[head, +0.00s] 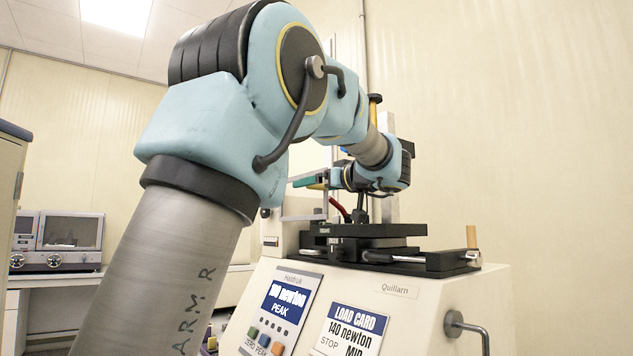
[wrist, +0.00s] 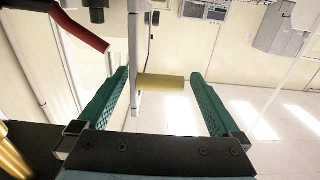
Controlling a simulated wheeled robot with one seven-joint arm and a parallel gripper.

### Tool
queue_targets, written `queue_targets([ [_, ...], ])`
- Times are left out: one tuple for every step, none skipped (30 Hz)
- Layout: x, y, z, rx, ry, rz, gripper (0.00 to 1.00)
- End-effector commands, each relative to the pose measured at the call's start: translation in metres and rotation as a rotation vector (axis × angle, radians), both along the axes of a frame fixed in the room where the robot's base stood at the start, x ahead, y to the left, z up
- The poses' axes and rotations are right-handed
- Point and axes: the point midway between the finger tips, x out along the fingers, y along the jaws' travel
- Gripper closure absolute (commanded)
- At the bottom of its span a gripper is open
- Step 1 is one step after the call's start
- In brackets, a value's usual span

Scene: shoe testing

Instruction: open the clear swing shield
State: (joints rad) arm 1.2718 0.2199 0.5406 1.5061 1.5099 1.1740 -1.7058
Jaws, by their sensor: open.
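My gripper (wrist: 160,76) is open in the wrist view, its two green ribbed fingers spread apart. A pale yellow cylindrical handle (wrist: 162,83) lies between the fingers, near their tips. Its left end meets a narrow grey upright edge (wrist: 133,45), which looks like the clear shield's frame. There is a gap at the right finger; I cannot tell whether the left finger touches the handle. In the head view my gripper (head: 312,181) is above the left part of the test machine (head: 392,290). The shield's clear panel is hard to make out, and my arm hides part of that area.
A red lever (head: 338,207) stands beside the black fixture (head: 370,232) on the machine; it also shows in the wrist view (wrist: 80,30). A wooden peg (head: 471,236) stands at the right, and a grey side handle (head: 468,328) juts from the machine. Instruments (head: 57,240) sit on a left bench.

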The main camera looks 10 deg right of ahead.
Motion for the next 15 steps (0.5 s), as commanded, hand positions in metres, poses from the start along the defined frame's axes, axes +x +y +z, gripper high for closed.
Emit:
queue_targets([
  [0.0008, 0.0004, 0.0, 0.0, 0.0, 0.0, 0.0],
  [0.001, 0.0005, -0.0002, 0.0, 0.0, 0.0, 0.0],
  [0.0011, 0.0004, -0.0004, 0.0, 0.0, 0.0, 0.0],
  [0.001, 0.0004, -0.0004, 0.0, 0.0, 0.0, 0.0],
  [0.001, 0.0004, -0.0005, 0.0, 0.0, 0.0, 0.0],
  [0.0009, 0.0004, -0.0005, 0.0, 0.0, 0.0, 0.0],
  [0.0009, 0.0004, -0.0005, 0.0, 0.0, 0.0, 0.0],
  [0.0009, 0.0004, -0.0005, 0.0, 0.0, 0.0, 0.01],
  [0.0009, 0.0004, -0.0005, 0.0, 0.0, 0.0, 0.06],
  [0.0009, 0.0004, -0.0004, 0.0, 0.0, 0.0, 0.09],
  [0.0008, 0.0004, -0.0004, 0.0, 0.0, 0.0, 0.12],
  [0.0008, 0.0004, -0.0004, 0.0, 0.0, 0.0, 0.17],
  [0.0008, 0.0004, -0.0004, 0.0, 0.0, 0.0, 0.2],
  [0.0008, 0.0004, -0.0003, 0.0, 0.0, 0.0, 0.24],
  [0.0008, 0.0004, -0.0003, 0.0, 0.0, 0.0, 0.28],
])
